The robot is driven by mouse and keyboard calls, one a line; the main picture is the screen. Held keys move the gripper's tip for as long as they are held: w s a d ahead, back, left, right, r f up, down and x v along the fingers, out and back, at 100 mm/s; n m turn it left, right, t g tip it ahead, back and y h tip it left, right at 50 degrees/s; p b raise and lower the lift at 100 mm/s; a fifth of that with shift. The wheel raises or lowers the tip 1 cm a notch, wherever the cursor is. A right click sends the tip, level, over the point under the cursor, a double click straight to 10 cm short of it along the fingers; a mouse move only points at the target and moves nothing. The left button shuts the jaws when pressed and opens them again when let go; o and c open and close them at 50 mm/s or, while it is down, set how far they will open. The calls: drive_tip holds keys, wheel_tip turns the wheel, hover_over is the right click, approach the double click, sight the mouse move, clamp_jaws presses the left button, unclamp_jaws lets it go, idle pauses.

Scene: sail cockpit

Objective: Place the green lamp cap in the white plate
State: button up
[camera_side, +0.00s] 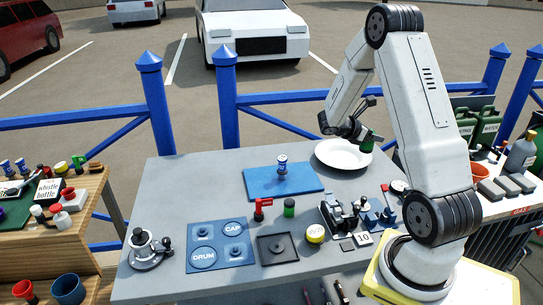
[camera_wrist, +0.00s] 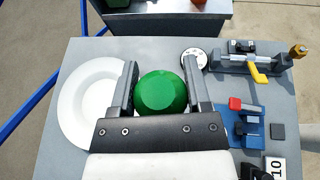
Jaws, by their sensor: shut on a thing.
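The green lamp cap (camera_wrist: 161,92) is held between the two dark fingers of my gripper (camera_wrist: 159,68) in the wrist view. In the side view the green cap (camera_side: 367,145) shows at the end of my gripper (camera_side: 362,132), over the right part of the white plate (camera_side: 325,150). The plate lies flat and looks empty. In the wrist view the plate (camera_wrist: 72,105) is to the left of the cap, its right side partly hidden by my left finger. The height of the cap above the plate cannot be told exactly.
The grey table's (camera_side: 190,180) back left is clear.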

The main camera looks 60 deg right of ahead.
drive_tip(key=shift+f, duration=0.6)
drive_tip(key=w+d+f, duration=0.4)
drive_tip(key=w+d, duration=0.2)
drive_tip(key=d, duration=0.1)
hover_over(349, 162)
drive_tip(key=a, duration=0.1)
drive_tip(key=f, duration=0.2)
drive_tip(key=s+f, duration=0.1)
drive_tip(key=f, duration=0.1)
drive_tip(key=shift+a+f, duration=0.1)
drive_tip(key=shift+f, duration=0.2)
drive_tip(key=shift+w+d+f, duration=0.3)
drive_tip(key=shift+f, duration=0.15)
drive_tip(key=shift+f, duration=0.1)
drive_tip(key=shift+w+d+f, duration=0.15)
drive_tip(key=shift+f, duration=1.45)
drive_tip(key=shift+f, duration=0.15)
